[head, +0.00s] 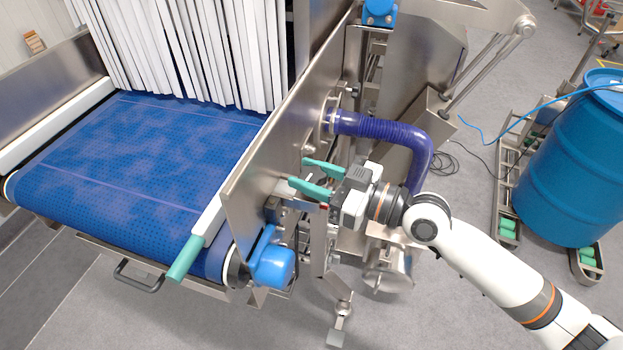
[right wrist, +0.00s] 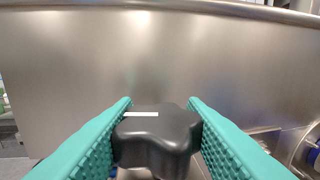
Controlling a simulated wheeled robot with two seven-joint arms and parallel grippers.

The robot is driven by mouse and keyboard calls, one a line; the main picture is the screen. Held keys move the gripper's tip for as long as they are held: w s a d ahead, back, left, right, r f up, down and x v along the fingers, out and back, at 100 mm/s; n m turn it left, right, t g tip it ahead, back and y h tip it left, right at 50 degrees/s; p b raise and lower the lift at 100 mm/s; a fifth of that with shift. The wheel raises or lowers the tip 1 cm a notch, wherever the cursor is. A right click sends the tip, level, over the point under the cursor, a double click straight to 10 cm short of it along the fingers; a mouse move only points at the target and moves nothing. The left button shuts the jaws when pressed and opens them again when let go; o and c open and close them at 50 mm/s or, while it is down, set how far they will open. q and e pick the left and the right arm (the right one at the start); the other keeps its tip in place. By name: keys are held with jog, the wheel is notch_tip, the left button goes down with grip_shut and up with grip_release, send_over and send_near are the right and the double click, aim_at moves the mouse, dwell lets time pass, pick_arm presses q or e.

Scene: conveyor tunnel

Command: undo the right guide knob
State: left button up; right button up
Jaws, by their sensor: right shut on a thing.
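The guide knob (right wrist: 157,138) is a black, lobed knob with a white line on its top, seen in the right wrist view. The teal fingers of my right gripper (right wrist: 158,112) press on it from both sides, in front of a steel side plate (right wrist: 150,60). In the head view my right gripper (head: 298,172) reaches in from the right to the outer face of this plate; I cannot make out the knob there. My left gripper is not in view.
The blue belt (head: 140,150) runs under white strip curtains (head: 190,50). A purple hose (head: 390,130) curves close above my right wrist. A blue motor (head: 272,262) sits below the plate. A blue drum (head: 575,160) stands at the right; grey floor lies between.

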jog(key=shift+r, duration=0.1)
jog(key=o, duration=1)
jog(key=shift+d, duration=0.1)
jog(key=shift+s+d+f+b, duration=0.1)
jog(key=shift+d+f+b, duration=0.1)
jog(key=shift+d+b, duration=0.1)
jog(key=b+v, duration=0.8)
jog(key=v, duration=0.3)
jog(key=shift+s+d+r, duration=0.1)
jog(key=shift+r, duration=0.05)
